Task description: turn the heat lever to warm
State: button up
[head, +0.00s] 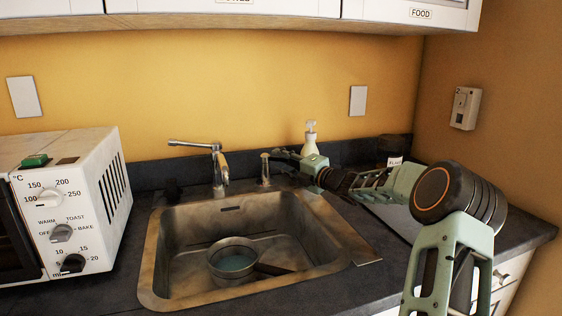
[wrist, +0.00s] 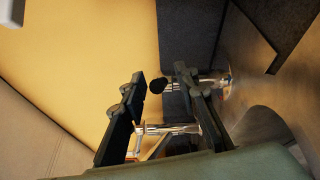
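A chrome tap (head: 220,168) stands behind the sink, with a slim handle pointing left. To its right is a short chrome post (head: 265,170) with a small lever at its top; this appears to be the heat lever. No warm mark is readable on it. My gripper (head: 278,160) is at the post's right side. In the wrist view, my gripper (wrist: 160,72) has its two dark fingers apart, with chrome fittings (wrist: 180,128) showing between them. I cannot tell whether a finger touches the lever. Nothing is gripped.
A white toaster oven (head: 85,172) with labelled knobs, one with a WARM mark, stands left. The steel sink (head: 165,255) holds a pot (head: 233,262). A soap bottle (head: 310,140) stands close behind my gripper. A yellow wall (head: 250,80) is behind.

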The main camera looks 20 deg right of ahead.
jog(key=shift+w+a, duration=0.1)
jog(key=shift+w, duration=0.1)
jog(key=shift+c, duration=0.3)
grip_shut()
